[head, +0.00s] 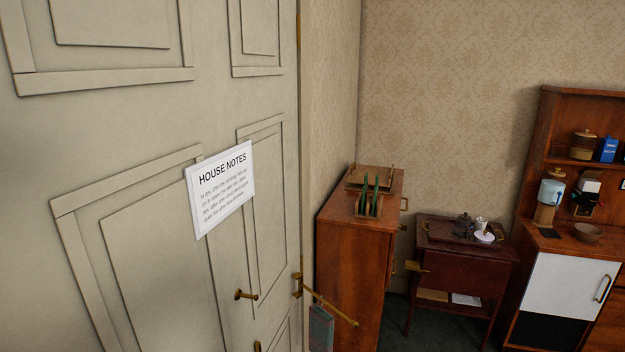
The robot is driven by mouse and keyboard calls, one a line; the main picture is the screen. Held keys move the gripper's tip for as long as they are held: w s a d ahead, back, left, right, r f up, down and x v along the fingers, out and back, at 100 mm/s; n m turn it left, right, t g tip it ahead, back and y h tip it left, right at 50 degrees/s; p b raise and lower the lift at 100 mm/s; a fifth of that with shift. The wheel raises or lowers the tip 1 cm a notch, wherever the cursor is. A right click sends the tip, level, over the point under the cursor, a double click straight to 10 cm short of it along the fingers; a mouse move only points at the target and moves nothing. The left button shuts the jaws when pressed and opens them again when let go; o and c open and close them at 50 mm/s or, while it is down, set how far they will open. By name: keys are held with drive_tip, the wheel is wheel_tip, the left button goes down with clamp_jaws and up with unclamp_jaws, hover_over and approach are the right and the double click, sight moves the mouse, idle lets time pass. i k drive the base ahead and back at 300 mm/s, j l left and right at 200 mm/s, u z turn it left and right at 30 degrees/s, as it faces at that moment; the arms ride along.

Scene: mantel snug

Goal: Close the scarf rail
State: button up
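A thin brass rod (335,309), which looks like the scarf rail, juts out from a brass mount (297,285) at the right edge of the pale panelled door. It slants down to the right and ends in a small knob. A teal-grey cloth-like piece (321,328) hangs below the rod near its mount; its lower end is cut off by the frame. The rod stands away from the door, at an angle to it. My gripper is not in view.
The door (130,130) fills the left, with a brass handle (246,295) and a "House Notes" sheet (222,187). A wooden cabinet (358,270) stands behind the rod. A small table (470,262) and a hutch (565,235) stand right. Some dark floor (395,325) shows.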

sight(299, 276)
drive_tip(key=i+l+u, duration=0.9)
drive_tip(key=l, duration=0.2)
drive_tip(key=l+u, duration=0.15)
drive_tip(key=l, duration=0.2)
drive_tip(key=k+l+u, duration=0.15)
drive_tip(key=l, duration=0.15)
